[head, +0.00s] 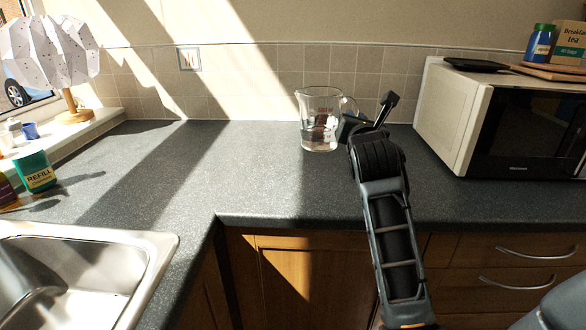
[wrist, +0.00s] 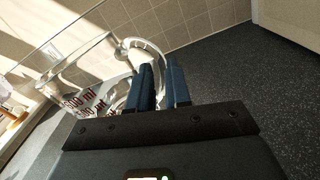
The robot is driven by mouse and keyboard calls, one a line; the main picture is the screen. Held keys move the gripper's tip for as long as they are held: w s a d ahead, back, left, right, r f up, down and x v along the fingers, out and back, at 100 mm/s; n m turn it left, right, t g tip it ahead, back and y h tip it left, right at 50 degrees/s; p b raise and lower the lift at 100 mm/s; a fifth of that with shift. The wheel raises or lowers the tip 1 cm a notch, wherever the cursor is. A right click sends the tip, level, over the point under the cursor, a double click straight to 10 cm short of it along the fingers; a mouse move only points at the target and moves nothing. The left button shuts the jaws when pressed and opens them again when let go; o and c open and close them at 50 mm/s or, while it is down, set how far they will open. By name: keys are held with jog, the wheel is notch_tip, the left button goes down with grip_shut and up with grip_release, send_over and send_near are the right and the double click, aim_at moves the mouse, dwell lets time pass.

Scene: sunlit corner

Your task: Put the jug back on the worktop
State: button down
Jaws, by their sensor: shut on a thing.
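The clear glass measuring jug (head: 320,122) is upright at the back of the dark worktop (head: 268,180), left of the microwave. I cannot tell whether its base touches the worktop or is slightly above it. My gripper (head: 347,124) reaches in from the right and is shut on the jug's handle. In the wrist view, the jug (wrist: 88,95) with red markings lies left of my gripper (wrist: 163,84), its curved handle running to the blue fingers. The fingers partly hide the handle.
A white microwave (head: 455,115) stands close on the right, with a board, tea box and blue jar on top. The steel sink (head: 150,262) and a green refill tub (head: 36,171) are at left. The worktop left of the jug is clear.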

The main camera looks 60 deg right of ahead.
aim_at(313, 145)
jog(key=w+a+f, duration=0.2)
jog(key=w+a+f+b, duration=0.1)
jog(key=w+a+f, duration=0.1)
jog(key=w, duration=0.1)
jog(key=w+a+f+b, duration=0.1)
jog(key=w, duration=0.1)
jog(key=shift+w+a+f, duration=0.35)
jog(key=shift+a+f, duration=0.05)
jog(key=shift+f+b, duration=0.4)
jog(key=shift+f, duration=1.6)
jog(key=c, duration=1.1)
grip_release()
jog(key=shift+f, duration=0.15)
jog(key=shift+o, duration=0.2)
jog(key=v, duration=1.2)
jog(key=shift+b, duration=0.35)
